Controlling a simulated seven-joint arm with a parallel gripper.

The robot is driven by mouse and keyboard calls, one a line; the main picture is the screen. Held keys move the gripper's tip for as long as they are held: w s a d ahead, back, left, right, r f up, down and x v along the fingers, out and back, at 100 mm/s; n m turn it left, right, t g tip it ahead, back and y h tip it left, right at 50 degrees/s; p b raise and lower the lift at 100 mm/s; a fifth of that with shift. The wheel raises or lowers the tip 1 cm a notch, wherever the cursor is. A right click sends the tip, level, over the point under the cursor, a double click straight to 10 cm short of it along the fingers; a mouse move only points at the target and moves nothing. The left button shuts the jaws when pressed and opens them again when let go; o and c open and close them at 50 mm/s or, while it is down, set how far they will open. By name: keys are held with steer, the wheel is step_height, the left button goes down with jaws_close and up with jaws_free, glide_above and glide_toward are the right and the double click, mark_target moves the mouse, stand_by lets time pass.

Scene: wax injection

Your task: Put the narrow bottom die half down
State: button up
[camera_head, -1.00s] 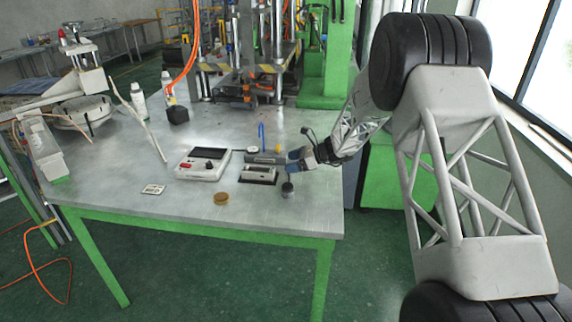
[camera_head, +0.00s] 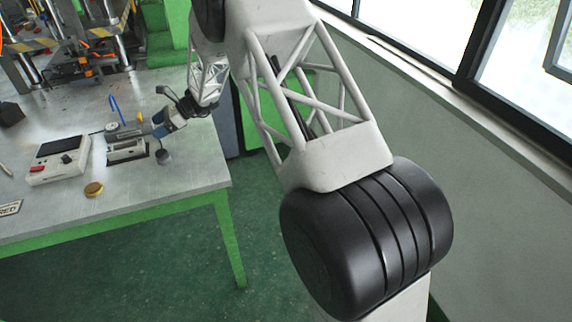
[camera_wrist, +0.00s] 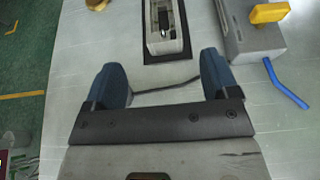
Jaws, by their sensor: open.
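A pale grey narrow die half (camera_wrist: 182,36) with a long open cavity lies on a black pad (camera_wrist: 147,56) on the table, at the top of the wrist view. It looks flat on the pad; its far end is cut off. In the head view the die half (camera_head: 125,150) sits near the table's right part. In the head view my gripper (camera_head: 160,124) is just right of and behind the die half.
A grey block (camera_wrist: 245,38) with a yellow piece (camera_wrist: 269,13) and a blue rod (camera_wrist: 285,85) lie right of the die half in the wrist view. The front table strip is clear.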

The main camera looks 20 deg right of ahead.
steer(key=s+d+r+n+h, duration=0.25)
steer(key=s+d+r, duration=0.3)
steer(key=s, duration=0.35)
steer(key=s+d+r+n+h, duration=0.2)
steer(key=s+d+r+n, duration=0.2)
steer(key=s+r, duration=0.4)
steer(key=s+d+r+n+h, duration=0.25)
steer(key=s+d+r, duration=0.25)
steer(key=s, duration=0.5)
steer(key=s+d+n+t+h, duration=0.1)
steer(key=s+d, duration=0.4)
steer(key=s, duration=0.5)
steer(key=s+d+n+h, duration=0.3)
steer(key=s+d+n, duration=0.1)
steer(key=s, duration=0.6)
steer(key=s+d+r+n+t+h, duration=0.1)
steer(key=s+d+n+h, duration=0.1)
steer(key=s+d, duration=0.4)
steer(key=s+n, duration=0.1)
steer(key=s, duration=0.4)
steer(key=shift+n+t+h, duration=0.3)
